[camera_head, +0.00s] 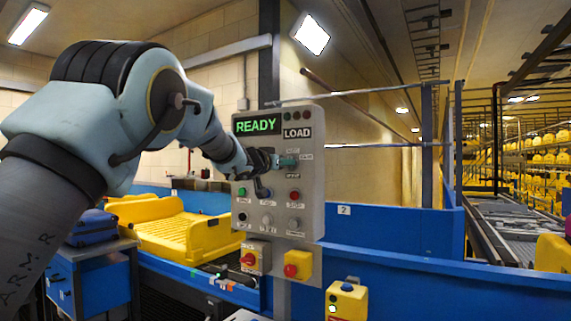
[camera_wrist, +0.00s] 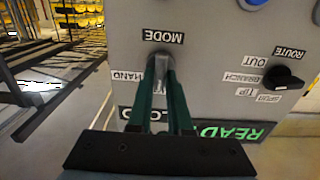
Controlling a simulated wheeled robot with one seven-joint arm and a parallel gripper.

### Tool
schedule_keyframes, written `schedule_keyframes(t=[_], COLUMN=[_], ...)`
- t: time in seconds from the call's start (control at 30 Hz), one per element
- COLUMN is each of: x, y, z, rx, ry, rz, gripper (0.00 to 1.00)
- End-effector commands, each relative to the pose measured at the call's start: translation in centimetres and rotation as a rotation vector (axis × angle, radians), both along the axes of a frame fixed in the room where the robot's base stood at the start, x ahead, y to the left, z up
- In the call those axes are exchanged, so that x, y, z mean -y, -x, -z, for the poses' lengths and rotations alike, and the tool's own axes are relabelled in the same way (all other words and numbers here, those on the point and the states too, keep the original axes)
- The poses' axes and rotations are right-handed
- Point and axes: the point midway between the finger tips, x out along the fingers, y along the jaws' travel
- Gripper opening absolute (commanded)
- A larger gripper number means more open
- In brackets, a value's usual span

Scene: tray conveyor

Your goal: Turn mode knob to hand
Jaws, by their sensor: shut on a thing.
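The mode knob (camera_wrist: 160,62) is a grey knob on the grey control panel (camera_wrist: 215,65), under the upside-down word MODE in the wrist view. The HAND label (camera_wrist: 127,76) is just left of it there. My gripper (camera_wrist: 161,80) is shut on the knob, its two green fingers pressed to its sides. The fingers hide much of the knob and any label behind them, so I cannot tell clearly where it points. In the head view my gripper (camera_head: 288,160) reaches the panel's upper right, below the LOAD sign (camera_head: 297,132).
A black route knob (camera_wrist: 284,77) sits beside the mode knob. The panel's green display (camera_head: 256,125) reads READY. Several buttons and a red emergency knob (camera_head: 291,270) lie lower. Blue conveyor walls (camera_head: 390,230) and yellow trays (camera_head: 180,235) stand around.

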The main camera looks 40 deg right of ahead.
Motion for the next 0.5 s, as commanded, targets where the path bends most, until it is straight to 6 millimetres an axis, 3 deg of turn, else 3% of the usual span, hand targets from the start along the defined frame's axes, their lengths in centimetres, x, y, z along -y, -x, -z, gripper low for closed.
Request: schedule_keyframes(t=[0.5], x=[-0.01], y=[0.01], z=[0.06], rx=[0.074], ry=[-0.02], rz=[0.0], gripper=[0.0])
